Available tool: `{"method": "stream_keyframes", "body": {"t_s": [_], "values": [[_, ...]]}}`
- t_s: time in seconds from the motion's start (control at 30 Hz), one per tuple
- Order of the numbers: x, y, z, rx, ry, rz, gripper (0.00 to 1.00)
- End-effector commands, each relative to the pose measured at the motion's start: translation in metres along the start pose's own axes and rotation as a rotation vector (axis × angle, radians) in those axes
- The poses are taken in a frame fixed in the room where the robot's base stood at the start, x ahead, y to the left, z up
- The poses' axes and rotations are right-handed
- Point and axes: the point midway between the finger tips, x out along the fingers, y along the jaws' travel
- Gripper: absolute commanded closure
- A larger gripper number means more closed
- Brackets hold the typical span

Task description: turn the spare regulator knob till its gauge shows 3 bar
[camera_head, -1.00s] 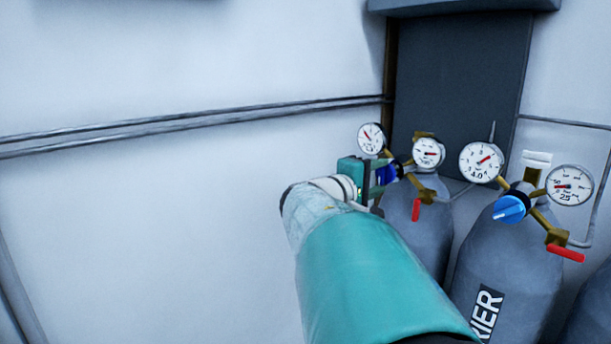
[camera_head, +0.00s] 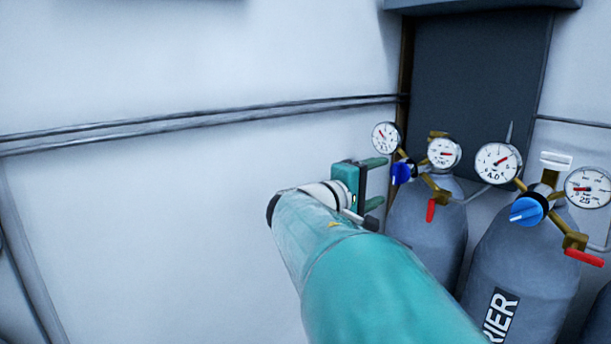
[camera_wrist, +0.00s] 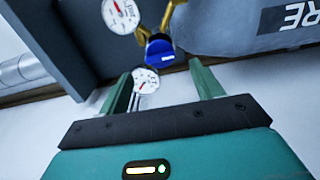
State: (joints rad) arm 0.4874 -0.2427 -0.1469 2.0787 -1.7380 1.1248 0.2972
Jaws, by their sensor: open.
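The left cylinder (camera_head: 425,225) carries a regulator with a blue knob (camera_head: 400,173), a left gauge (camera_head: 385,138) and a right gauge (camera_head: 444,153). Part of its label, "RE", shows in the wrist view (camera_wrist: 292,15). The left gauge's needle points to the upper left; its numbers are too small to read. My gripper (camera_head: 384,181) is open and empty, with its fingers spread just left of the knob. In the wrist view the knob (camera_wrist: 160,52) is beyond the fingertips, apart from them, and one gauge (camera_wrist: 146,80) shows between the fingers.
The right cylinder (camera_head: 515,260), labelled "RIER", has its own blue knob (camera_head: 528,210), two gauges and a red lever (camera_head: 584,258). A red lever (camera_head: 430,210) hangs on the left regulator. Pipes (camera_head: 200,121) run along the wall. Free room is left of my gripper.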

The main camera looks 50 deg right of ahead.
Motion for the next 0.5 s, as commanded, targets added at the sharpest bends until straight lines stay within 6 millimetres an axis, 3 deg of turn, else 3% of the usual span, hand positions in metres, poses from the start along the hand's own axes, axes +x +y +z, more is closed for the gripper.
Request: {"method": "stream_keyframes", "body": {"t_s": [0.3,0.5], "values": [[-0.067,0.0,0.0,0.0,0.002,0.001,0.35],[-0.085,0.0,0.0,0.0,0.001,0.001,0.35]]}}
